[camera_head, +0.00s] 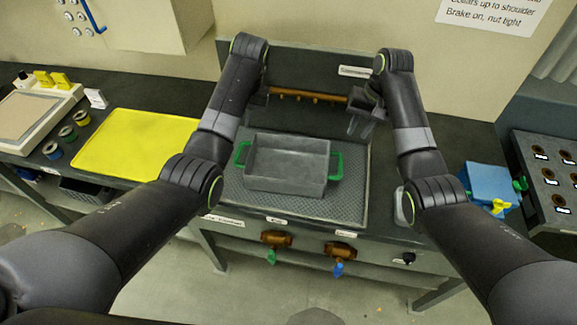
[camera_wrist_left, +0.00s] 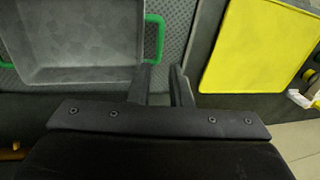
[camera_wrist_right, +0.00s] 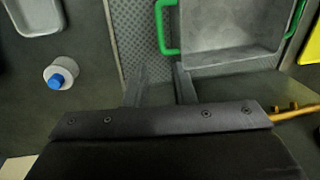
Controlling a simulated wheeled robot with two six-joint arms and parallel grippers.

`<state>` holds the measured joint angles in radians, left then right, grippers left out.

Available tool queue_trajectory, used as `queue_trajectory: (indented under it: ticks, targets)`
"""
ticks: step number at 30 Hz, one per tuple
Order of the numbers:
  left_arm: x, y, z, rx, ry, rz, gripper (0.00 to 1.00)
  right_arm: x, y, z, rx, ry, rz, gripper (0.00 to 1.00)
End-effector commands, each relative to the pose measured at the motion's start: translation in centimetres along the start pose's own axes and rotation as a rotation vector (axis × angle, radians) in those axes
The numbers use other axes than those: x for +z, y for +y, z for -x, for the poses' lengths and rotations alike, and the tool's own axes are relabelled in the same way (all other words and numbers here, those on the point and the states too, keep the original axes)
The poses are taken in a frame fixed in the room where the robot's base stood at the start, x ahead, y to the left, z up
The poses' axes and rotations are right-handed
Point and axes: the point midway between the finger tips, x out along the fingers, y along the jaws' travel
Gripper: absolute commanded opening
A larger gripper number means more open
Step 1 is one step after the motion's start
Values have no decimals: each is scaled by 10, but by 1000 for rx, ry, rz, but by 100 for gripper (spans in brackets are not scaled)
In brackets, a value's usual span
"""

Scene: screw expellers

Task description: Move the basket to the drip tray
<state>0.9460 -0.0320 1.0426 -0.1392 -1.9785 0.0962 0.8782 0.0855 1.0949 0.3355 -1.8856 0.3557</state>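The basket (camera_head: 287,165) is a grey, open rectangular pan with a green handle at each end. It looks empty and rests on a textured grey tray (camera_head: 345,207) in the bench; I cannot tell if this is the drip tray. My left gripper (camera_wrist_left: 161,76) is open and empty, its fingers pointing toward one green handle (camera_wrist_left: 155,38), apart from it. In the head view it is mostly hidden by its own arm. My right gripper (camera_wrist_right: 160,76) is open and empty, its fingers pointing toward the other handle (camera_wrist_right: 166,28), also apart. It shows behind the basket (camera_head: 362,122).
A yellow sheet or tray (camera_head: 135,143) lies left of the basket, with several small cups beyond it. A brass-coloured bar (camera_head: 307,96) runs behind the basket. A blue block (camera_head: 490,182) stands at the right. Brass valves (camera_head: 277,239) stick out of the bench front.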

Motion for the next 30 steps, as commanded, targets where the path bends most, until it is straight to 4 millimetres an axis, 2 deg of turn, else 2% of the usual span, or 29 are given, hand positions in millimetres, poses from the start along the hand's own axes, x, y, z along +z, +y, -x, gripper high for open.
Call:
queue_trajectory:
  ticks: [9,14,20,30]
  targets:
    - [-1,0,2,-2,-1,-1,18,-1,-2,2,0,-2,0,23]
    - [-1,0,-5,-2,-2,-1,18,-1,-2,-5,-1,-3,-1,23]
    - [0,0,-35,-3,-4,-1,18,0,-1,-36,0,-6,-1,23]
    - [0,0,-100,-2,-4,-1,18,0,-1,-100,0,-5,-1,23]
